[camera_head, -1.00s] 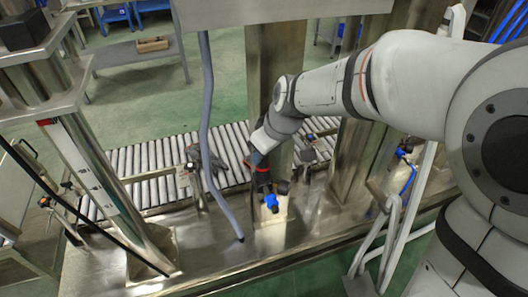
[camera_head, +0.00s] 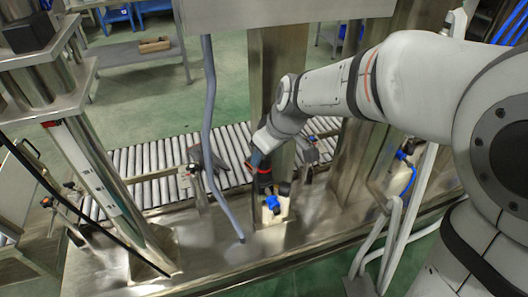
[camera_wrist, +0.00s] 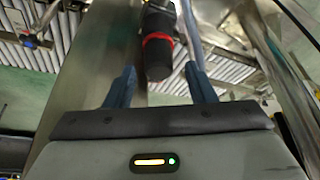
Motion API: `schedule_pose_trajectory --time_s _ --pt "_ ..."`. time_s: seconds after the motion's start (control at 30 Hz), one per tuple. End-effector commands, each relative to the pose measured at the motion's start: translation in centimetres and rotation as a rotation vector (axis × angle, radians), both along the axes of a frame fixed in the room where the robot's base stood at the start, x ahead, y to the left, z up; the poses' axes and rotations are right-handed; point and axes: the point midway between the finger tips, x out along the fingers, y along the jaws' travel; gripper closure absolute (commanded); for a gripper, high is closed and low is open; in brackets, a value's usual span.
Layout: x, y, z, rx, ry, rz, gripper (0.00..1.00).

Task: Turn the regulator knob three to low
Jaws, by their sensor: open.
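A black regulator with a red ring (camera_wrist: 157,38) shows at the top middle of the wrist view. Its dark rounded knob end points toward my gripper (camera_wrist: 160,68). My gripper is open, with one blue-grey finger on each side of the knob end; I see a gap on both sides and no clear contact. In the head view my gripper (camera_head: 257,158) is at the steel column, just above the regulator's red ring (camera_head: 264,171). The regulator is partly hidden there by my gripper. No number or setting mark is readable on it.
A blue fitting (camera_head: 272,203) sits just below the regulator. A grey hose (camera_head: 209,120) hangs to the left. Steel columns (camera_head: 355,150) stand close on the right. A roller conveyor (camera_head: 150,160) runs behind. Another blue-fitted device (camera_head: 402,155) is farther right.

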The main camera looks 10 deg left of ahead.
Motion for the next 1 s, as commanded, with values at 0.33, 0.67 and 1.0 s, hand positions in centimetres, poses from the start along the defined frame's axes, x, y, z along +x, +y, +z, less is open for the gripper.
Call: schedule_pose_trajectory --time_s 0.33,0.67,1.0 --pt "-0.5 -1.6 5.6 0.002 -0.004 0.001 0.49" --pt "-0.7 -2.1 6.6 0.0 -0.001 0.002 0.49" --pt "-2.0 -7.7 6.3 -0.027 0.051 -0.179 0.49"
